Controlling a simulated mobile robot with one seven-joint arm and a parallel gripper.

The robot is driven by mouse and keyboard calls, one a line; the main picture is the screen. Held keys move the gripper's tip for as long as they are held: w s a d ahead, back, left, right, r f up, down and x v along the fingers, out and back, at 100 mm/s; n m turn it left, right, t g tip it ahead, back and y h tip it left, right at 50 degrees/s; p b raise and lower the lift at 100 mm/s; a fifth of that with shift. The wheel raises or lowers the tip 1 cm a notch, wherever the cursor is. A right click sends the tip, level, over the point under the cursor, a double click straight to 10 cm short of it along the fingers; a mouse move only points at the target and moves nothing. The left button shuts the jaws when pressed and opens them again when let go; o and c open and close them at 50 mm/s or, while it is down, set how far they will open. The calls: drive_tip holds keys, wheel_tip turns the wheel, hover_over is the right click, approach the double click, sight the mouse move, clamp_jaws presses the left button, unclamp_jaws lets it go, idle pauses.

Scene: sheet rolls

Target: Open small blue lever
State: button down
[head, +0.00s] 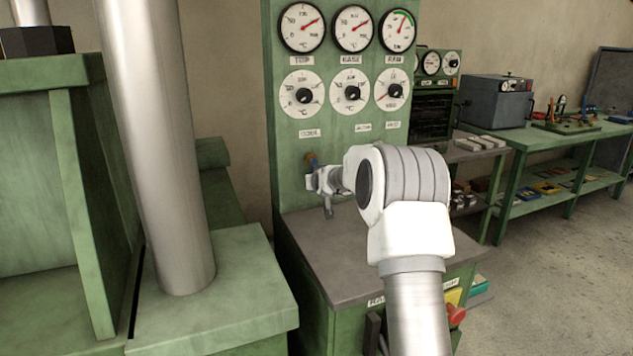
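My gripper (318,182) is at the front of the green gauge panel (343,138), below its lower left dial. It is small in the view, and I cannot tell whether its fingers are open or shut. My wrist and forearm cover the area to the right of the gripper.
A grey-topped cabinet (325,262) juts out below the panel. A green machine with a metal column (165,150) stands to the left. A red knob (456,315) shows low on the cabinet's right. Green workbenches (545,138) stand at the back right, with open floor before them.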

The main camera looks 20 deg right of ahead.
drive_tip(key=shift+a, duration=0.1)
idle(0.3)
drive_tip(key=c, duration=0.8)
unclamp_jaws()
drive_tip(key=shift+c, duration=0.2)
drive_tip(key=p+v, duration=0.1)
drive_tip(key=v, duration=1.6)
drive_tip(key=shift+s+p, duration=0.25)
drive_tip(key=shift+p, duration=0.1)
drive_tip(key=shift+a, duration=0.15)
